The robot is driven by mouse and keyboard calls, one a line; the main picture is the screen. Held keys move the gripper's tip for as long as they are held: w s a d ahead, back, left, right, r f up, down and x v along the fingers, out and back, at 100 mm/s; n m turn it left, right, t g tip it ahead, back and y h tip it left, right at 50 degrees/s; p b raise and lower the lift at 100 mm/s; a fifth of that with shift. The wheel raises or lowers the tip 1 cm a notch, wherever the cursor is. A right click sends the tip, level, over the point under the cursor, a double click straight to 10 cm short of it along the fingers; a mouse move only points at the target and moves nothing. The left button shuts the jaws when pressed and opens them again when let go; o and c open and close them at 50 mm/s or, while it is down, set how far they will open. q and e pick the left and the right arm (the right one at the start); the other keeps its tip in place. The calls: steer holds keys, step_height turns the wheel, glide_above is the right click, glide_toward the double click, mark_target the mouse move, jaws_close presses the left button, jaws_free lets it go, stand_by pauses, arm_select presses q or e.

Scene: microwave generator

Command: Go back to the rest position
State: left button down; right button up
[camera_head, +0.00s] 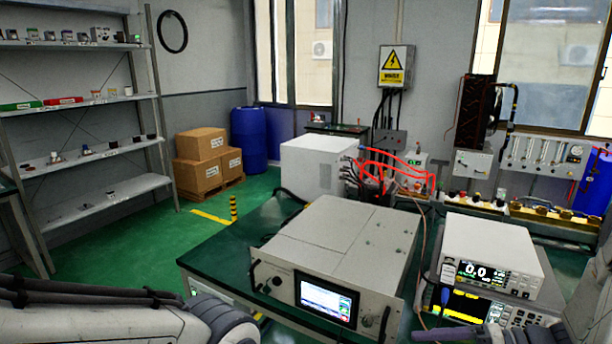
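My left arm (110,318) comes in along the bottom left, and its rounded grey joint (222,322) lies in front of the dark green table (225,255). No fingertips of my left gripper show. At the bottom right, a grey part that looks like my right gripper (460,335) is cut off by the lower edge, below the stacked instruments. A white link of my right arm (592,305) shows at the right edge. I see nothing held.
A generator box with a screen (327,298) stands on the table close ahead. A display instrument (490,258) sits on another unit (470,306) at right. A white cabinet (316,165) with red tubing is behind. Shelves (80,120) stand left; green floor (120,240) is open between.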

steer(key=s+a+r+n+g+h, duration=0.3)
steer(key=s+a+n+g+h, duration=0.2)
steer(key=s+a+n+h, duration=0.7)
steer(key=s+a+n, duration=0.1)
steer(key=s+a, duration=0.2)
steer(key=a, duration=0.4)
steer(key=shift+s+a, duration=0.3)
steer(key=shift+a, duration=0.05)
steer(key=shift+s+a+r+n, duration=0.1)
steer(key=shift+a+r+n, duration=0.1)
steer(key=shift+n, duration=0.2)
steer(key=shift+c, duration=0.9)
